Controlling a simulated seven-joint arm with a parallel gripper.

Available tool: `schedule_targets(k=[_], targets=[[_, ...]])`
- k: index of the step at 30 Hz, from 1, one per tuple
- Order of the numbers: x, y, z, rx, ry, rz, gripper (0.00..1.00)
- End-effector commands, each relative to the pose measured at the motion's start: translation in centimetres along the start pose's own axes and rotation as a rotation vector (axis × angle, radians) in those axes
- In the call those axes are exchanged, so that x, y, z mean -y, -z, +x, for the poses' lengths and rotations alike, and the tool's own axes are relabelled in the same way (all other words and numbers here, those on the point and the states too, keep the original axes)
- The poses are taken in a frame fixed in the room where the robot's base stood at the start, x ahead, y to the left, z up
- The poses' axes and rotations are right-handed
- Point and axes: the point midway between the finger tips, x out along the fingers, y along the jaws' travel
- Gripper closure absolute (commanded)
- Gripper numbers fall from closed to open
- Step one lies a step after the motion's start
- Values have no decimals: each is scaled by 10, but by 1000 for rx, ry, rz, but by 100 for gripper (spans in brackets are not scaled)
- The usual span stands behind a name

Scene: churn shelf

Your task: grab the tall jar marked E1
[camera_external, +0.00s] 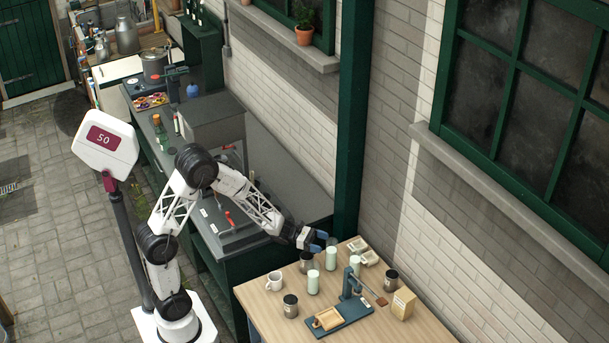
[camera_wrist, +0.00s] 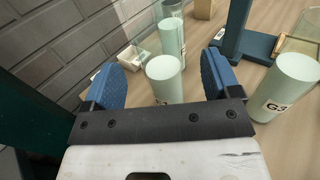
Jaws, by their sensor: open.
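My gripper (camera_external: 320,241) is open and empty at the left back edge of the wooden table. In the wrist view its blue fingers (camera_wrist: 162,72) stand apart, and a pale green jar (camera_wrist: 164,75) shows between them, a little ahead. This jar (camera_external: 331,258) stands upright on the table; its mark is mostly hidden or unreadable. A second pale green jar (camera_wrist: 173,38) stands behind it, its mark too small to read; it also shows in the external view (camera_external: 355,264). A third jar (camera_wrist: 286,82), marked G3, stands to the right, outside the fingers. I cannot read E1 on any jar.
A blue stand with a lever (camera_external: 345,310) is on the table (camera_external: 260,315), with a brown box (camera_external: 403,303) beside it. Dark cups (camera_external: 290,306), a white mug (camera_external: 274,281) and pale small trays (camera_external: 369,257) stand around the jars. A brick wall rises behind.

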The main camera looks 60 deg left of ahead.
Motion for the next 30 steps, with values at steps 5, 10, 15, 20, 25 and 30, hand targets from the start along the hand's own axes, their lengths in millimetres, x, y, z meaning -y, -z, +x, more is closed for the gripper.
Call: schedule_targets(k=[5, 10, 15, 20, 25, 30], targets=[[0, 0, 0, 0, 0, 0, 17], [0, 0, 4, 0, 1, 0, 17], [-1, 0, 19, 0, 3, 1, 17], [-2, -1, 37, 1, 3, 1, 17], [-2, -1, 50, 0, 1, 1, 17], [-3, -1, 52, 0, 0, 1, 17]])
